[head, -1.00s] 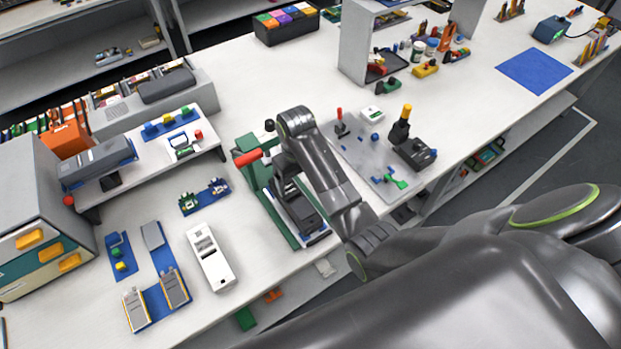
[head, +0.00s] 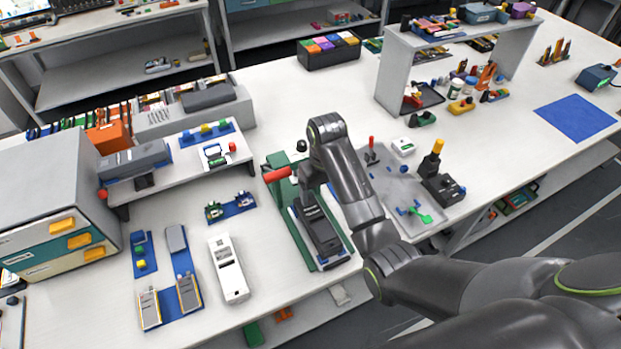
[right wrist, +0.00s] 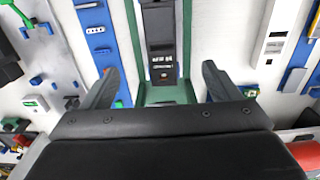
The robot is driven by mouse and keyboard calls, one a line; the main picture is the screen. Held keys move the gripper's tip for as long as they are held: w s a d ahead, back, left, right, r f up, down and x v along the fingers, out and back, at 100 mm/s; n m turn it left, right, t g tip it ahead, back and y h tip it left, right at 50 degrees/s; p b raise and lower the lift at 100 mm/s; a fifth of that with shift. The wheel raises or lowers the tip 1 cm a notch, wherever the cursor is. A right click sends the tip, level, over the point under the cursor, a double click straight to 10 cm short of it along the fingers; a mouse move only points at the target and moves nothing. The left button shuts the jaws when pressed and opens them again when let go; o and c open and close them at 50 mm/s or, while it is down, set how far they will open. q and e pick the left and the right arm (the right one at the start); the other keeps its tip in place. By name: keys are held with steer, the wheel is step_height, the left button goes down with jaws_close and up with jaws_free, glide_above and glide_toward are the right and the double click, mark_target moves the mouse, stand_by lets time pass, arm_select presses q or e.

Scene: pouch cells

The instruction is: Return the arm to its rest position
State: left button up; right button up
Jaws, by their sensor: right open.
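My right arm comes in from the lower right in the head view and bends down over a green press (head: 278,190) with a red handle (head: 277,175). My right gripper (head: 311,190) is partly hidden by its own wrist there. In the right wrist view its two fingers stand wide apart, and the right gripper (right wrist: 160,74) is open with nothing held between them. The black block (head: 322,232) in the green press lies below; the press's green base (right wrist: 165,95) shows between the fingers. My left gripper is in neither view.
A white device (head: 228,268) and blue holders (head: 182,280) lie left of the press. A grey plate (head: 395,190) with small parts and a black-and-yellow joystick (head: 440,180) is on the right. A white shelf (head: 392,75) stands behind. Bare table lies between the press and the shelf.

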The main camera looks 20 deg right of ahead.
steer(key=s+d+f+m+t, duration=0.1)
steer(key=s+d+f, duration=0.25)
steer(key=s, duration=0.35)
steer(key=s+d+f+m+t, duration=0.1)
steer(key=s+d+f, duration=0.25)
steer(key=s, duration=0.35)
steer(key=s+d+r+t+h, duration=0.1)
steer(key=s+d+r, duration=0.2)
steer(key=s, duration=0.6)
steer(key=s+d+r+t+h, duration=0.1)
steer(key=s+d+r, duration=0.2)
steer(key=s, duration=0.6)
step_height(320, 180, down, 31)
steer(key=w+d+g+b, duration=0.1)
steer(key=g+b, duration=0.1)
steer(key=b, duration=0.5)
steer(key=s+f+b, duration=0.2)
steer(key=s+f, duration=0.3)
steer(key=f, duration=0.3)
steer(key=s+f+b, duration=0.3)
steer(key=s+f, duration=0.2)
steer(key=f, duration=0.3)
steer(key=s+a+f+y+b, duration=0.1)
steer(key=s+f+b, duration=0.1)
steer(key=s+f, duration=0.3)
step_height(320, 180, down, 3)
steer(key=shift+s+f+g, duration=0.15)
steer(key=shift+s+g, duration=0.05)
steer(key=shift+g, duration=0.2)
